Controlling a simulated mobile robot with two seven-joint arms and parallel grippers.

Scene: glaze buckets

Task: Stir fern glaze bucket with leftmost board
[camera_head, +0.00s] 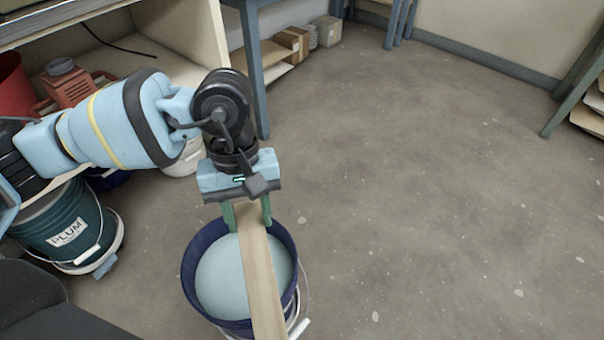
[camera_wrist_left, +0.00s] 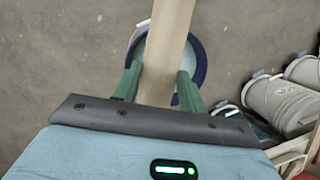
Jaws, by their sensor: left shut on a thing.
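A dark blue bucket (camera_head: 190,262) of pale blue glaze (camera_head: 220,275) stands on the floor. Its label is not visible, so I cannot tell its glaze name. My left gripper (camera_head: 247,214) is above the bucket's far side, shut on a pale wooden board (camera_head: 260,280). The board passes over the bucket opening and beyond its near rim. In the left wrist view the board (camera_wrist_left: 168,45) runs between the green fingers of my left gripper (camera_wrist_left: 160,84), with the bucket (camera_wrist_left: 200,72) behind it. My right gripper is not in view.
A teal bucket labelled PLUM (camera_head: 70,232) stands at the left by a shelf unit (camera_head: 165,50). A red machine (camera_head: 68,85) sits on the shelf. The floor (camera_head: 430,190) to the right is clear.

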